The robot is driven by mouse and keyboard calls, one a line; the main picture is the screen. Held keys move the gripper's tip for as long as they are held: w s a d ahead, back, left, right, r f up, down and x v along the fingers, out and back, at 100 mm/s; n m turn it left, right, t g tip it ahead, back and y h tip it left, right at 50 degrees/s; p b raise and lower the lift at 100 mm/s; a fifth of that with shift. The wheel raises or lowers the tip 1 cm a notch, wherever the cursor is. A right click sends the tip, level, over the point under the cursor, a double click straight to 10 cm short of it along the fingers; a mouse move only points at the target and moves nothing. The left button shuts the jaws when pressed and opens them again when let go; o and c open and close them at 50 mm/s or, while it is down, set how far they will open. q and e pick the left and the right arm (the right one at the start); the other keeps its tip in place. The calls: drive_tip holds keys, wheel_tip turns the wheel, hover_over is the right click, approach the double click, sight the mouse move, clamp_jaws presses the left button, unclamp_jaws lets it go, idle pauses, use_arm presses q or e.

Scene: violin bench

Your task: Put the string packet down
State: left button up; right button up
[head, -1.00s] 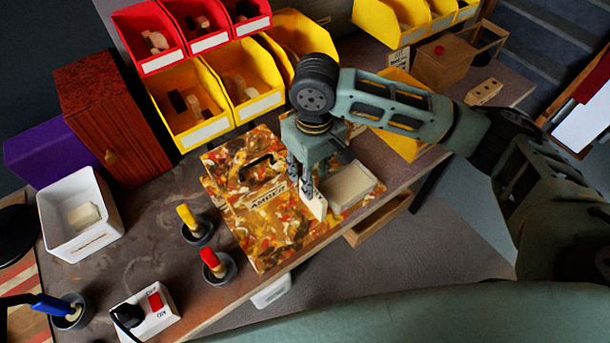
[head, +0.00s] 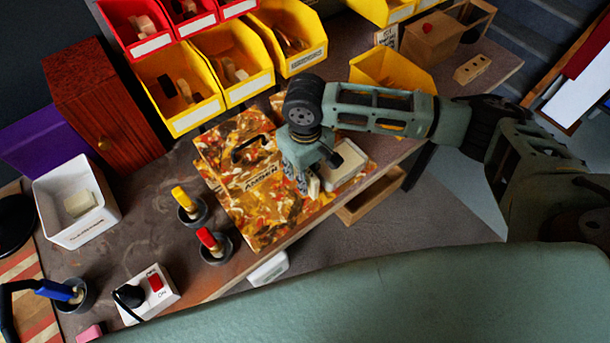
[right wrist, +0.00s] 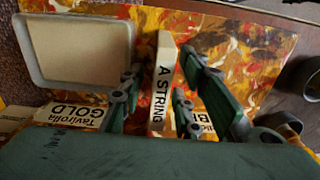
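The string packet (right wrist: 163,80) is a thin cream packet marked "A STRING" in the right wrist view. It stands on edge between the fingers of my right gripper (right wrist: 163,68). The fingers are open, with narrow gaps on both sides of the packet. In the head view the right gripper (head: 306,184) is low over the colourful mottled board (head: 262,215), and the packet (head: 314,187) shows only partly beside its fingers. The packet's lower edge is hard to make out. My left gripper is not in view.
A shallow cream tray (head: 347,160) lies close beside the right gripper. Other labels, one reading "GOLD" (right wrist: 75,112), show near the fingers. Pots with a yellow-handled tool (head: 186,200) and a red-handled tool (head: 210,240) stand left of the board. Yellow bins (head: 235,75) stand behind.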

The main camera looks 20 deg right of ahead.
clamp_jaws()
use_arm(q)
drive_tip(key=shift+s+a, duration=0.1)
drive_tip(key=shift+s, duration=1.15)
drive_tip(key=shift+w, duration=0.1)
